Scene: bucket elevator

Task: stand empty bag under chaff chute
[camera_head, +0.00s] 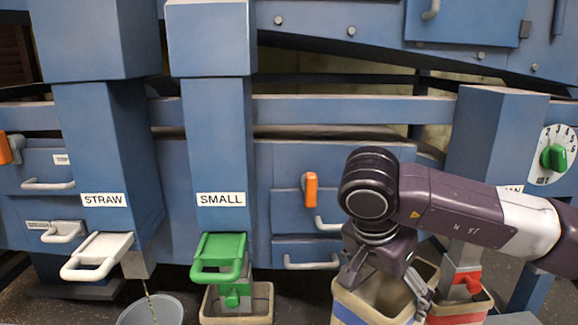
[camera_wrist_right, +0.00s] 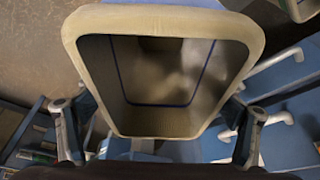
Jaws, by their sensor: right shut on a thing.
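My right gripper (camera_head: 387,283) reaches down from the right and is shut on a tan bag (camera_head: 352,303) with a blue stripe. In the right wrist view the same bag (camera_wrist_right: 160,16) shows its wide square mouth, with a finger at each side. I see no contents inside, though part of the bottom is shaded. The bag looks upright, right of the SMALL chute (camera_head: 218,130); its base is out of frame. The STRAW chute (camera_head: 108,150) is at the left. No label reading chaff is visible. My left gripper is not in view.
Another tan bag (camera_head: 209,313) stands under the green slide (camera_head: 219,257). A bag with a red band (camera_head: 470,311) is close to the right of the held one, under a red slide (camera_head: 467,283). A grey bucket (camera_head: 157,311) sits below the STRAW chute. Drawer handles (camera_head: 312,264) stick out behind.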

